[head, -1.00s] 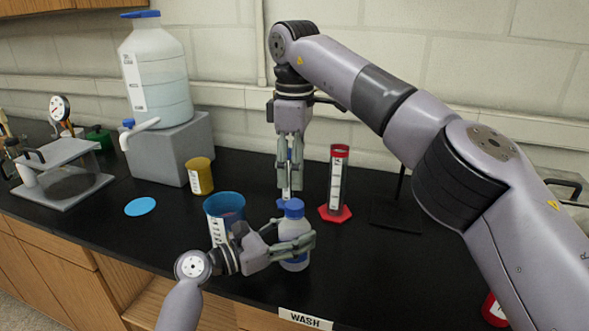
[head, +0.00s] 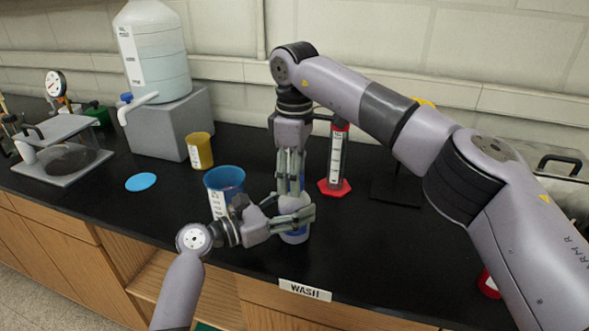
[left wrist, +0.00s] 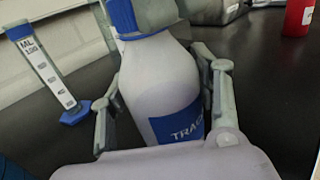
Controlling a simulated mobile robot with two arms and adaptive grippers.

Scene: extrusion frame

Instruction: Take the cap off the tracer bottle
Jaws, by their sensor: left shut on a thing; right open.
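The tracer bottle (head: 294,237) is a white squeeze bottle with a blue label reading "TRAC…" in the left wrist view (left wrist: 160,78). It stands upright on the black bench. My left gripper (head: 298,217) is shut around its body from the left, with a finger on each side in the left wrist view. The blue cap (left wrist: 122,16) is on the bottle's neck; in the head view it is mostly hidden by fingers. My right gripper (head: 291,188) points straight down over the bottle top, its open fingers at the cap. Whether they touch it I cannot tell.
A blue cup (head: 225,180) stands just left of the bottle. A red-based cylinder (head: 336,165) stands behind right. A blue-based cylinder (left wrist: 42,66) shows in the left wrist view.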

